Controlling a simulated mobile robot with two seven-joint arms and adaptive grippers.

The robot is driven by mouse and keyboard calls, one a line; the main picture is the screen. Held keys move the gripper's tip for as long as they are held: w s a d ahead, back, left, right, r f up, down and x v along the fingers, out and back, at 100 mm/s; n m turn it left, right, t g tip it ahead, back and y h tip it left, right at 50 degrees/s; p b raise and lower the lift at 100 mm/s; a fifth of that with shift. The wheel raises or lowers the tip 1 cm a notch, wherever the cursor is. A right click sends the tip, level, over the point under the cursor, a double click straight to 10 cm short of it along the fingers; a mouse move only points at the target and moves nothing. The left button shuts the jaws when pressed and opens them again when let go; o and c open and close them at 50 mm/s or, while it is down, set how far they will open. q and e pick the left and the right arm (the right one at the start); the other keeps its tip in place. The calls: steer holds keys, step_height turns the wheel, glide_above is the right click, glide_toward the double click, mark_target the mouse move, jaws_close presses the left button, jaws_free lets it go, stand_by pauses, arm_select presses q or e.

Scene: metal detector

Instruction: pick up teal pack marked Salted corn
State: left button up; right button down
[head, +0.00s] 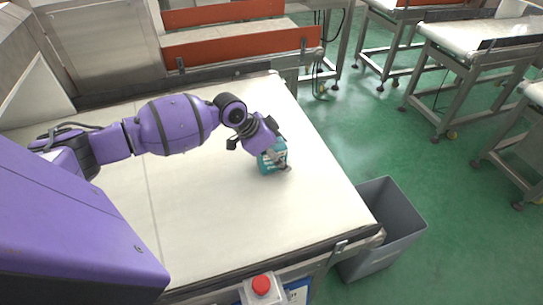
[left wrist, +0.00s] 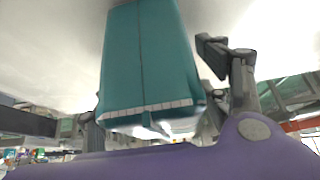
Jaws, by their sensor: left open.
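The teal pack (head: 273,158) stands on the pale conveyor belt near its right side in the head view. In the left wrist view the teal pack (left wrist: 148,55) fills the upper middle, close to the camera, with a toothed pale edge. Its marking is not readable. My left gripper (head: 281,160) is at the pack, open. My right gripper is in neither view.
The belt (head: 215,225) around the pack is bare. A grey bin (head: 385,225) stands on the green floor beyond the belt's right edge. A red button (head: 262,285) is at the front. Orange-sided conveyors (head: 240,45) stand behind.

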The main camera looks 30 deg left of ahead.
arm_select(q)
steer(key=c, duration=1.6)
steer(key=shift+r, duration=0.1)
